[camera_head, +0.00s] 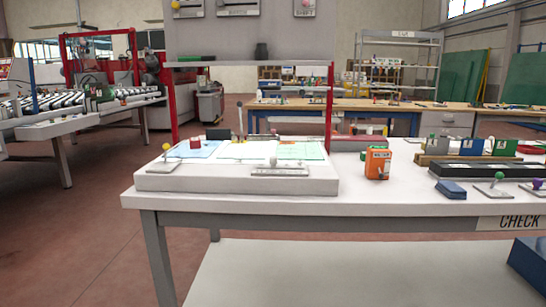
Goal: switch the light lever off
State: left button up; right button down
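No label naming a light lever is readable. At the bench's right are a lever with a green knob (499,176) and a lever with a purple knob (537,184). I cannot tell which one is the light lever or its setting. Neither of my grippers is in view.
The white bench (400,208) carries an orange box (377,163), a dark blue block (451,189) and a long black tray (487,169). Red posts (330,108) rise behind the board. Wall plates with knobs (238,8) hang above. The bench front is clear near the middle.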

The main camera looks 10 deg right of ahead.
aim_at(166, 147)
jog(key=j+z, duration=0.1)
jog(key=z, duration=0.5)
jog(key=i+j+z, duration=0.1)
jog(key=j+z, duration=0.15)
jog(key=i+j+z, duration=0.1)
jog(key=j+z, duration=0.15)
jog(key=j, duration=0.2)
jog(key=j+z, duration=0.55)
jog(key=j, duration=0.95)
jog(key=k+j, duration=0.1)
jog(key=j, duration=1.6)
